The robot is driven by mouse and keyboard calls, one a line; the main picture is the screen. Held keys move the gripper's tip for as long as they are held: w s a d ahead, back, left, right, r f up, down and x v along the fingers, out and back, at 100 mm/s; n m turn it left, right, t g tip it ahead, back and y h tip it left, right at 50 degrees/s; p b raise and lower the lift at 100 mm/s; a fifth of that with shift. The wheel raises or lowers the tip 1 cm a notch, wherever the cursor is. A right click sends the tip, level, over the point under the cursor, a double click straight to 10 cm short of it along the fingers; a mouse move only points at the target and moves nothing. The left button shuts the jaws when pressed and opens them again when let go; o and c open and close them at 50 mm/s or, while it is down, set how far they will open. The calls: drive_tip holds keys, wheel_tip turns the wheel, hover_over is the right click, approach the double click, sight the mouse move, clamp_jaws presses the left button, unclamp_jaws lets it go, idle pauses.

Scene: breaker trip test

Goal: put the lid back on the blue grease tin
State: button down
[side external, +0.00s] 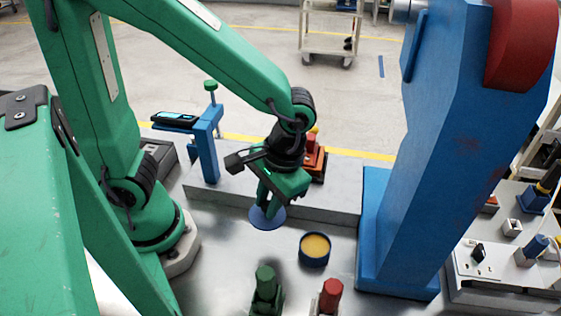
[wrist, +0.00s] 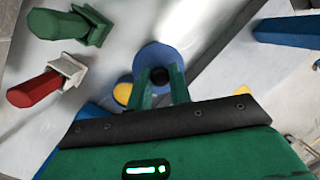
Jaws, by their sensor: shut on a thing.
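The blue grease tin (side external: 314,260) stands open on the grey bench, with yellow-tan grease showing inside. My gripper (side external: 268,203) is shut on the black knob (wrist: 159,76) of the round blue lid (side external: 267,221). The lid is to the left of the tin in the side view and apart from it. How high it is above the bench is hard to tell. In the wrist view the lid (wrist: 155,54) lies beyond my fingertips (wrist: 161,80). A patch of yellow grease (wrist: 122,93) shows at its left edge there, with the tin mostly hidden.
A green-handled part (side external: 265,284) and a red-handled part (side external: 331,292) stand in front of the tin. A large blue column (side external: 420,170) rises to its right. A low grey block (side external: 335,196) lies behind, with a blue stand (side external: 207,155) at left.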

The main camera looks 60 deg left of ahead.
drive_tip(key=shift+d, duration=0.1)
drive_tip(key=w+d+m, duration=0.3)
drive_tip(key=w+d, duration=0.4)
drive_tip(key=shift+r, duration=0.45)
drive_tip(key=shift+f, duration=0.1)
drive_tip(key=shift+w+d+x, duration=0.1)
drive_tip(key=shift+w+x, duration=0.1)
drive_tip(key=shift+x, duration=0.8)
drive_tip(key=shift+w+d+x, duration=0.1)
drive_tip(key=shift+w+x, duration=0.1)
drive_tip(key=shift+x, duration=0.8)
drive_tip(key=shift+w+d+x, duration=0.1)
drive_tip(key=shift+w+x, duration=0.05)
drive_tip(key=shift+x, duration=0.85)
drive_tip(key=shift+f, duration=0.15)
drive_tip(key=shift+a, duration=0.1)
drive_tip(key=shift+f, duration=0.15)
idle(0.3)
